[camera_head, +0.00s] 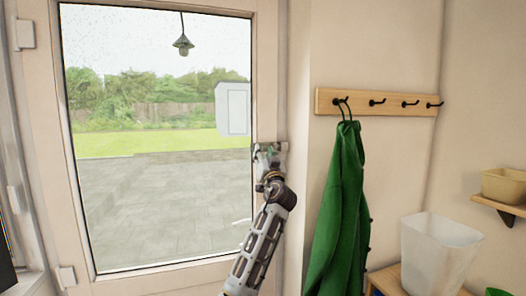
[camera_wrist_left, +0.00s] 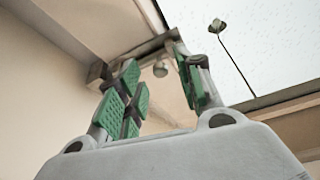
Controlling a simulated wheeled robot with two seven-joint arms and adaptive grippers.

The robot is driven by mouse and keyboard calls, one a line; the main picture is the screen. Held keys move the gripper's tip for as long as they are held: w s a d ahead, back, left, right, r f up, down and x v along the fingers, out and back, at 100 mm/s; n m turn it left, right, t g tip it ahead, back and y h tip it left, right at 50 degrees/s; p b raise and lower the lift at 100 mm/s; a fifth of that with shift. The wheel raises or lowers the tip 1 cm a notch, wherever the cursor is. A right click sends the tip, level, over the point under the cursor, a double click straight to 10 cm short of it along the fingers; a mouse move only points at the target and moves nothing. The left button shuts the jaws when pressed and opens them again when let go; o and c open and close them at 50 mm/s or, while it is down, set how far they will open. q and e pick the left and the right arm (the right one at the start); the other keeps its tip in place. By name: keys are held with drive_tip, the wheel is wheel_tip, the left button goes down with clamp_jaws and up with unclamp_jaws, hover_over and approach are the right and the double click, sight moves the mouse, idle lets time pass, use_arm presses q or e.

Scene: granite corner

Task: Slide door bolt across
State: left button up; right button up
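The glazed door (camera_head: 160,275) has a bolt (camera_head: 283,147) on its right edge, at the frame. My left gripper (camera_head: 267,152) is at the bolt and covers much of it in the head view. In the left wrist view the bolt (camera_wrist_left: 150,46) runs across above the fingertips, with a small round knob (camera_wrist_left: 160,69) hanging from it. My left gripper (camera_wrist_left: 155,62) is open there, its green-padded fingers on either side of the knob. I cannot tell whether either finger touches it. My right gripper is not in view.
A green coat (camera_head: 340,215) hangs from a wooden hook rail (camera_head: 360,103) right of the door. A white bin (camera_head: 437,255) stands on a wooden surface at lower right. A shelf (camera_head: 500,207) holds a tan basket (camera_head: 504,186).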

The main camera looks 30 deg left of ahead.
use_arm(q)
drive_tip(key=shift+w+a+r, duration=0.3)
drive_tip(key=shift+w+a, duration=0.15)
drive_tip(key=shift+a, duration=0.05)
drive_tip(key=shift+c, duration=0.2)
clamp_jaws()
